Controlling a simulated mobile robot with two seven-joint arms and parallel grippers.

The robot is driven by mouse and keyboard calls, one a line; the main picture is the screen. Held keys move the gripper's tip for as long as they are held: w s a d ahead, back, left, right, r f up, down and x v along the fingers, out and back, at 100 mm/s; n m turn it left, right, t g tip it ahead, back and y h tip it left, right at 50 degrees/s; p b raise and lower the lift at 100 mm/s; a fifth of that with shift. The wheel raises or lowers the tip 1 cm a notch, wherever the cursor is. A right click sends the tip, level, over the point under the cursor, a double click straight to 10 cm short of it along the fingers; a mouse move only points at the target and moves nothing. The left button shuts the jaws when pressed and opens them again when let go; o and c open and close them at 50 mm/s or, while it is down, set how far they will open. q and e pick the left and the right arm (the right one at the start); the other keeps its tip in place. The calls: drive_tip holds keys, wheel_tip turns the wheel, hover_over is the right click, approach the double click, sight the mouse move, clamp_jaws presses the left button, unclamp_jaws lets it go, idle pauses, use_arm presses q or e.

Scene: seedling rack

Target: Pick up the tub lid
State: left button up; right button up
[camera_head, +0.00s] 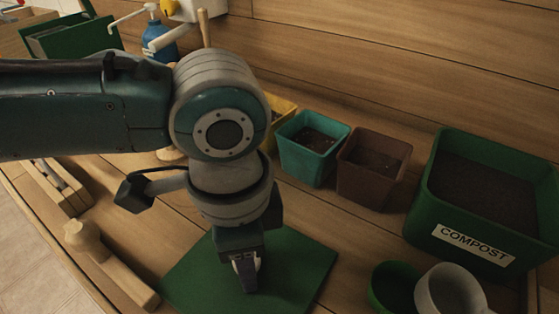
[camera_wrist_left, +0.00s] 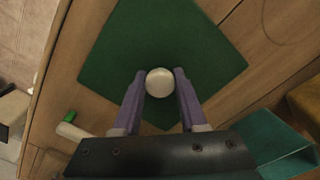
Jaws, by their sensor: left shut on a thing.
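The tub lid is a flat green square panel (camera_head: 300,255) with a round pale knob at its middle. It lies level at the front of the bench, and I cannot tell whether it touches the wood. The wrist view shows the lid (camera_wrist_left: 205,55) from above, with the knob (camera_wrist_left: 159,82) between the two fingers. My left gripper (camera_head: 248,278) points down and is shut on the knob; it also shows in the left wrist view (camera_wrist_left: 158,88). My arm hides part of the lid's far side in the head view. My right gripper is not in view.
A green compost tub (camera_head: 425,200) stands open on the right, filled with dark soil. A green pot (camera_head: 385,290) and a white cup (camera_head: 450,290) stand before it. Teal (camera_head: 300,165) and brown (camera_head: 360,185) pots stand behind the lid. A wooden mallet (camera_head: 120,275) lies left.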

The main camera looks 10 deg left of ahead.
use_arm(q)
clamp_jaws()
drive_tip(key=shift+r, duration=0.1)
